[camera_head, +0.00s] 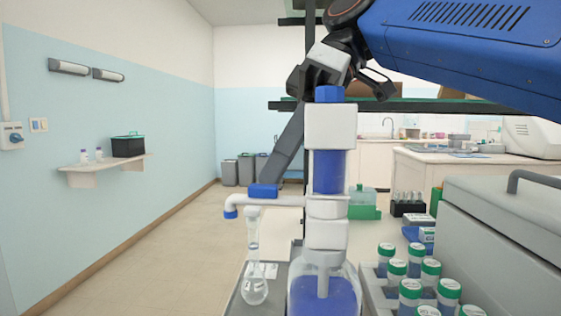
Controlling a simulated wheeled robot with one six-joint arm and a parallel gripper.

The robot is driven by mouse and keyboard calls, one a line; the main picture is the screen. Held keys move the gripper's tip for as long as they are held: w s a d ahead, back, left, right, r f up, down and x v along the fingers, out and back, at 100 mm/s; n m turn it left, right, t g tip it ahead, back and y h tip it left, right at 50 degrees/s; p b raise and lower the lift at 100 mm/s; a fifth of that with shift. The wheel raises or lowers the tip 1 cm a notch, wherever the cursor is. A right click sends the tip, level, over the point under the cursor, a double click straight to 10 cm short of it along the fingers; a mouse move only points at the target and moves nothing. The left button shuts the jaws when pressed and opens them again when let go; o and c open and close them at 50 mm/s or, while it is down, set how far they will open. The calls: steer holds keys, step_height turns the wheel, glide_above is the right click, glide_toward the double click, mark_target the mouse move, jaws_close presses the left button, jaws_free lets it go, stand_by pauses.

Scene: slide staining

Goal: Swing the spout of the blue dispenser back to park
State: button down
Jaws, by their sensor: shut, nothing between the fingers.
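The blue dispenser (330,135) stands upright in the centre, with a white and blue column over a clear bottle (325,290) of blue liquid. Its white spout (285,201) points left, with a blue block (263,190) on top and a blue tip (230,212) bent down at the end. My gripper (272,180) comes down from the upper right behind the column. Its dark fingers are shut and empty, and their ends show right at the blue block. I cannot tell whether they touch it.
A clear long-necked flask (254,285) stands below the spout, left of the bottle. Several green-capped tubes (410,290) stand at the lower right beside a grey box (500,225). A green-based container (362,205) is behind. The floor at left is clear.

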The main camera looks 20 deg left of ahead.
steer(key=shift+s+n, duration=0.25)
steer(key=shift+n, duration=0.05)
steer(key=shift+a, duration=0.1)
stand_by(0.5)
steer(key=shift+s+d, duration=0.25)
steer(key=shift+d, duration=0.55)
